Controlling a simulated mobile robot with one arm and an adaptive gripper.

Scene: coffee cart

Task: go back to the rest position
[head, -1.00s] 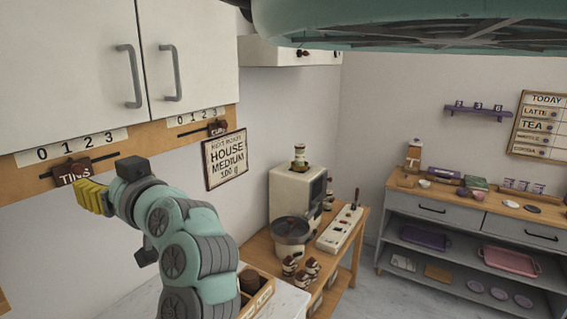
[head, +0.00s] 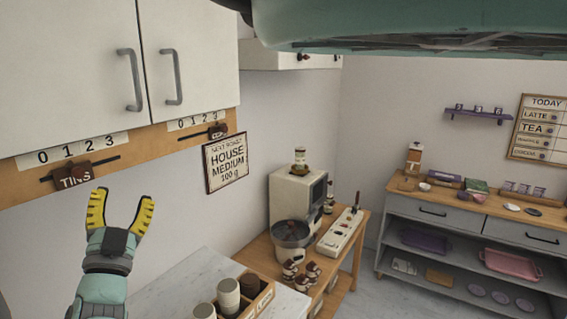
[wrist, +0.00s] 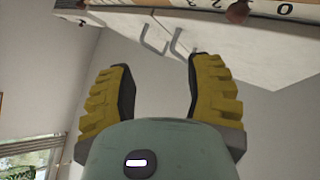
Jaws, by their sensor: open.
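My gripper (head: 120,212) is at the lower left in the head view, its yellow fingers spread and pointing up. Nothing is between them. It stands in front of the wall, just below the wooden slider rail, apart from the TINS slider (head: 74,176). In the wrist view my gripper (wrist: 162,90) is also open and empty, with the white cupboard (wrist: 200,45) beyond the fingertips.
White cupboards (head: 70,60) hang above the rail. A pale counter (head: 180,285) below holds a wooden box with several cups (head: 229,296). A coffee machine (head: 297,195) stands on a wooden table to the right. A grey shelf unit (head: 470,232) is at far right.

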